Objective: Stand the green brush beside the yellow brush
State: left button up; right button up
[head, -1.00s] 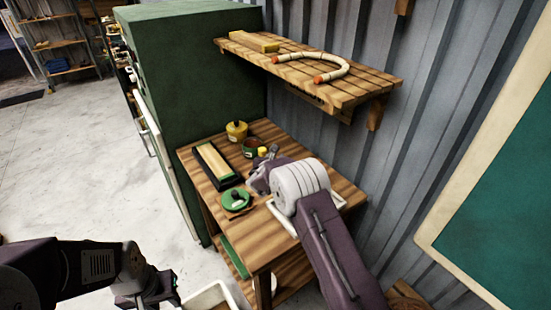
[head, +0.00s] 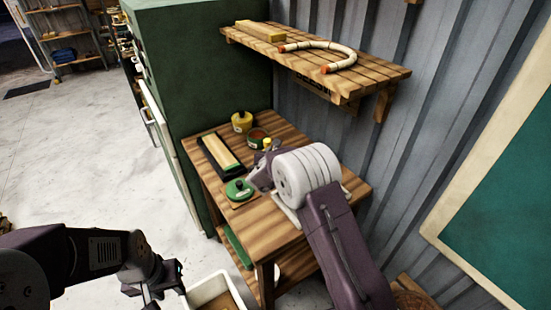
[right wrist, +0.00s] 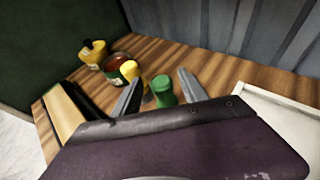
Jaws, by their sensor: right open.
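The green brush (right wrist: 163,90) shows in the right wrist view as an upright green handle between the two fingers of my right gripper (right wrist: 158,92). The fingers stand apart, with visible space beside the handle. The lower end of the brush is hidden by my gripper body. The yellow brush (right wrist: 130,72) stands upright just left of it, at the near side of a red-topped can; I cannot tell if it is inside. It also shows in the head view (head: 267,142). My right gripper (head: 263,170) is over the bench there. My left gripper (head: 160,286) is off the bench, its jaws unclear.
On the wooden bench (head: 267,215) are a yellow pot (head: 242,122), the can (head: 256,138), a block on a black base (head: 221,153) and a green disc (head: 238,189). A white tray (right wrist: 280,118) lies right. A shelf (head: 375,77) hangs above.

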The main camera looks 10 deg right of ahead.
jog(key=v, duration=0.7)
jog(key=shift+s, duration=0.2)
jog(key=shift+r, duration=0.1)
